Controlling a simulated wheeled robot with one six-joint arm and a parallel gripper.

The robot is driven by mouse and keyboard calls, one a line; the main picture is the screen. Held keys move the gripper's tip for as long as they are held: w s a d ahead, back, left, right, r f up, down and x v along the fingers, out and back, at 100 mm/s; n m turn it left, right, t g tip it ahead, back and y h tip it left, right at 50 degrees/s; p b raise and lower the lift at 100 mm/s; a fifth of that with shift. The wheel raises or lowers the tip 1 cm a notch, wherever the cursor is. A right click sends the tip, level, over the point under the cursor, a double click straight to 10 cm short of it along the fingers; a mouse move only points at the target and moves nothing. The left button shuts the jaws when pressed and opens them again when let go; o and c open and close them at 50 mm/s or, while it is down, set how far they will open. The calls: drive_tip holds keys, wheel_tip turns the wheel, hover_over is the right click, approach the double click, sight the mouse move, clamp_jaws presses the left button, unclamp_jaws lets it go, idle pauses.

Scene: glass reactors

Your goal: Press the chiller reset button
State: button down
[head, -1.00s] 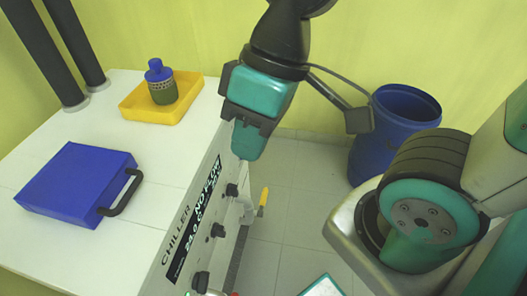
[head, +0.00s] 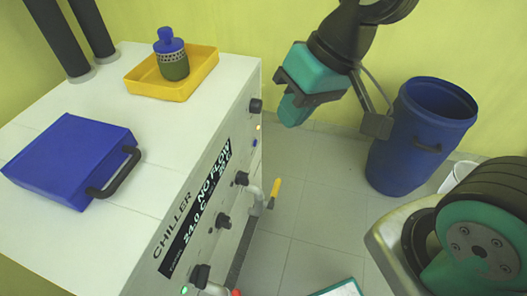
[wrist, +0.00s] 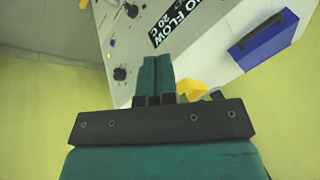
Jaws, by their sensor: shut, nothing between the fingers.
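The chiller (head: 170,205) is a white cabinet with a front panel facing right, and its black display (head: 196,212) reads NO FLOW. A small blue spot (head: 254,142), possibly a button, sits near the panel's far end, below an orange light (head: 258,127). I cannot read a reset label. My gripper (head: 289,114) is shut and empty, in the air to the right of the panel's far end and apart from it. In the wrist view my shut fingers (wrist: 157,62) point toward the chiller panel (wrist: 140,50), which lies upside down there.
Black knobs (head: 255,106) and a yellow-handled valve (head: 273,193) stick out of the panel. On top are a blue case (head: 70,160) and a yellow tray (head: 200,88) holding a blue-capped bottle (head: 172,62). A blue barrel (head: 420,135) stands at right. Floor between is clear.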

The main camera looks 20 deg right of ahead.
sight(255, 143)
drive_tip(key=w+d+f+m+t+b, duration=0.1)
drive_tip(key=w+d+f+m+b, duration=0.1)
drive_tip(key=f, duration=0.6)
drive_tip(key=w+d+f+m+t+h+b, duration=0.1)
drive_tip(key=w+d+f+m+t+b, duration=0.1)
drive_tip(key=w+f+b, duration=0.5)
drive_tip(key=w+d+f+m+t+h+b, duration=0.1)
drive_tip(key=w+d+f+m+t+b, duration=0.1)
drive_tip(key=w+d+f+m+b, duration=0.2)
drive_tip(key=w+f+m, duration=0.1)
drive_tip(key=w+f, duration=0.2)
drive_tip(key=f, duration=0.3)
drive_tip(key=shift+d+m, duration=0.25)
drive_tip(key=shift+m, duration=0.05)
drive_tip(key=shift+w, duration=0.1)
drive_tip(key=w+a+f+b, duration=0.3)
drive_tip(key=w+a+f, duration=0.2)
drive_tip(key=w+f, duration=0.3)
